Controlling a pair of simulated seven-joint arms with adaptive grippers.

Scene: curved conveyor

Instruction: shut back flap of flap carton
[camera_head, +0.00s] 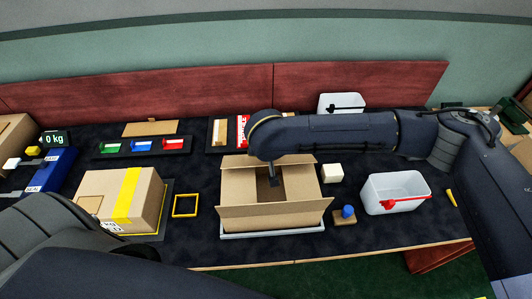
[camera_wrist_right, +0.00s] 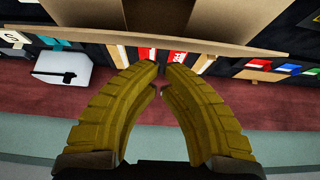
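The flap carton (camera_head: 268,188) stands open near the middle of the table. Its front flap (camera_head: 275,211) leans outward toward me. Its back flap (camera_head: 238,161) shows at the far edge, partly covered by my right arm. In the right wrist view the back flap (camera_wrist_right: 230,47) crosses as a thin tan strip just beyond the fingertips. My right gripper (camera_wrist_right: 161,70) has its yellow fingertips nearly together with nothing between them, close to that flap; I cannot tell if they touch it. The head view largely hides this gripper behind the wrist. My left gripper is not in view.
A taped carton (camera_head: 125,199) stands at left beside a yellow frame (camera_head: 185,206). A white cube (camera_head: 332,172), a blue-knobbed block (camera_head: 346,214) and a white bin (camera_head: 396,194) stand at right. Another white bin (camera_head: 341,102) and trays line the back.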

